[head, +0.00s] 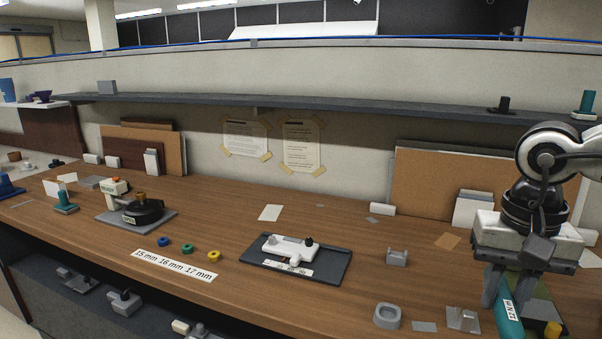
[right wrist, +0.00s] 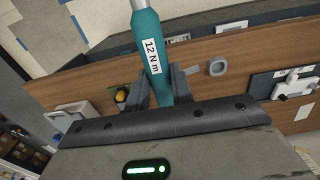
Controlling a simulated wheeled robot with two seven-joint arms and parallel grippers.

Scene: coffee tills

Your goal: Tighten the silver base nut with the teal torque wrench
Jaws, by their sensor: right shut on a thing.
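My right gripper (head: 507,293) is shut on the teal torque wrench (head: 509,322) above the right end of the bench. The shaft's far end is out of view. A white fixture (head: 289,246) with a dark knob sits on a dark plate (head: 330,263) at mid-bench. It also shows in the right wrist view (right wrist: 293,80). I cannot make out the silver base nut. My left gripper is not in view.
A grey ring (head: 388,316), a grey bracket (head: 397,257) and a silver plate (head: 463,319) lie left of my right gripper. Blue, green and yellow rings (head: 214,256) lie behind a size label strip (head: 175,265). A black-and-white device (head: 143,210) stands further left. A shelf (head: 300,105) spans the back.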

